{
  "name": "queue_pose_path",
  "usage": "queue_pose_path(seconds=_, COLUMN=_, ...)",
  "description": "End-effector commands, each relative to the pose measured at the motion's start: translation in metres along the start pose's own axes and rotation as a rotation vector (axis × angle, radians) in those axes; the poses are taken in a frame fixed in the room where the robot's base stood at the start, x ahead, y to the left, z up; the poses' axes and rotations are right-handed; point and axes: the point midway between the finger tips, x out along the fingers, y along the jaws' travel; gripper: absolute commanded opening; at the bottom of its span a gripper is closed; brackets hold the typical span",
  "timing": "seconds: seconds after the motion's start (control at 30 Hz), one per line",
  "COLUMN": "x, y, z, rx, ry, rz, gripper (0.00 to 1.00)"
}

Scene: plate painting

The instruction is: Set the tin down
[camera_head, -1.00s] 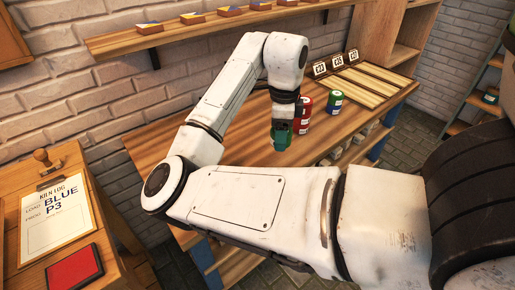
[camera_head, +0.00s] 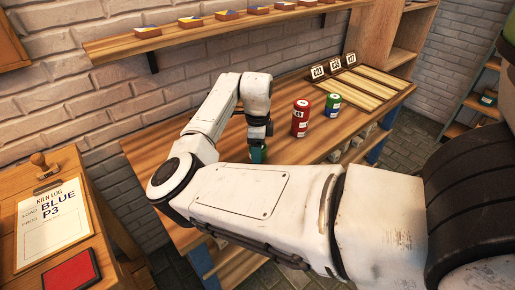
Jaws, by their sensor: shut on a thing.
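My gripper (camera_head: 258,143) is shut on a green tin (camera_head: 258,155) and points down over the wooden workbench (camera_head: 226,148), left of the other tins. My forearm hides the lower part of the held tin, so I cannot tell whether it touches the bench. A tall red tin or stack of red tins (camera_head: 300,118) with white labels stands upright on the bench to the right of my gripper. A green and blue tin or stack (camera_head: 333,104) stands right of the red one.
Wooden slats with number signs (camera_head: 336,65) lie at the bench's far right. A wall shelf (camera_head: 225,22) with small painted pieces runs above. A side table at left holds a kiln log clipboard (camera_head: 52,225), a stamp (camera_head: 42,164) and a red pad (camera_head: 70,274). Bare bench lies between gripper and red tin.

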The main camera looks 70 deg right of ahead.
Motion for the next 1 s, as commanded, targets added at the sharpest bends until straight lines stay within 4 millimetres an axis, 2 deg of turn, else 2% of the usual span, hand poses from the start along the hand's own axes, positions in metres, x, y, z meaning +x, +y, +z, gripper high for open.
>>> queue_pose_path(seconds=0.33, x=0.004, y=0.0, z=0.0, rx=0.0, ry=0.001, rz=-0.001, gripper=0.27)
queue_pose_path(seconds=0.37, x=0.004, y=0.0, z=0.0, rx=0.0, ry=0.0, rz=-0.001, gripper=0.62)
queue_pose_path(seconds=0.6, x=0.003, y=0.0, z=0.0, rx=0.0, ry=0.0, rz=-0.001, gripper=0.85)
queue_pose_path(seconds=0.87, x=0.002, y=0.0, z=0.0, rx=0.0, ry=0.0, rz=-0.001, gripper=0.87)
queue_pose_path(seconds=1.0, x=-0.007, y=-0.001, z=0.0, rx=-0.001, ry=0.001, rz=-0.003, gripper=0.87)
